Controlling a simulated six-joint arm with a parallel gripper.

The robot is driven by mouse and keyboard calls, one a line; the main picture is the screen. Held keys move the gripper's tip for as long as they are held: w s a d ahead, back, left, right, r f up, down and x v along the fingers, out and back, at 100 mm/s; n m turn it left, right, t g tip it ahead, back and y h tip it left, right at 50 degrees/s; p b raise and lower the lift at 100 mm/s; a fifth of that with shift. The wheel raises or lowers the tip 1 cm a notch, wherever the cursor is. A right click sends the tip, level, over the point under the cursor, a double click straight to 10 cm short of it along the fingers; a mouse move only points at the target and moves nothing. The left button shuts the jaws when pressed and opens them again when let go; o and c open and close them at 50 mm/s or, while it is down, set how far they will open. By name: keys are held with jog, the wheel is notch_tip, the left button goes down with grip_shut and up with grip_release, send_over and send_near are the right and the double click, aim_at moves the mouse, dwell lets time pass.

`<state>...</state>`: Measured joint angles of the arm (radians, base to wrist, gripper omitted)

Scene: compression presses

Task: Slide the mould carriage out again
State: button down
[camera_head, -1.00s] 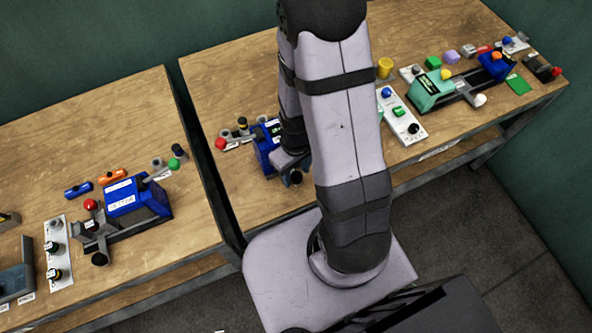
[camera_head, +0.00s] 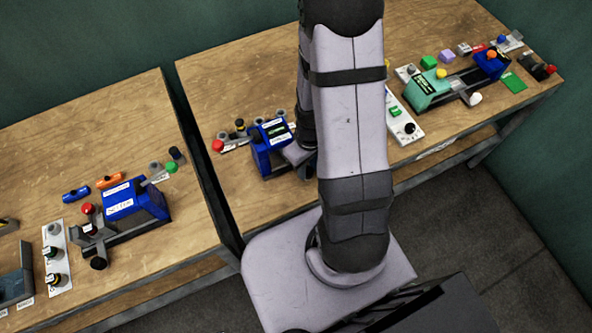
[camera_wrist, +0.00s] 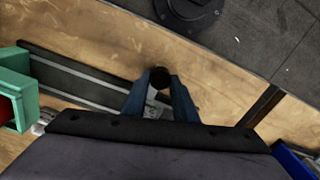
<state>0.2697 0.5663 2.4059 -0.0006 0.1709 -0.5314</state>
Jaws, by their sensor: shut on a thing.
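In the wrist view my gripper (camera_wrist: 159,88) has its two blue-grey fingers closed around a dark round knob (camera_wrist: 160,76). A grey metal piece (camera_wrist: 152,112), apparently part of the mould carriage, shows between the fingers; most of it is hidden. A long dark rail (camera_wrist: 80,80) with a pale strip runs from a teal press body (camera_wrist: 14,88) at the left edge towards the fingers. A red part shows inside that body. The knob is on the far side of the rail from the press body.
In the head view a blue press (camera_head: 268,158) stands left of my arm, and a teal press (camera_head: 425,92) stands to the right. Another blue press (camera_head: 138,203) is on the left table. A gap separates the tables. Bare wood (camera_wrist: 130,40) lies beside the rail.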

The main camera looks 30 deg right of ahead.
jog(key=d, duration=0.7)
jog(key=shift+d, duration=0.4)
jog(key=c, duration=1.4)
grip_release()
jog(key=shift+c, duration=0.2)
jog(key=shift+r, duration=0.15)
notch_tip(320, 180, up, 7)
jog(key=shift+b, duration=0.4)
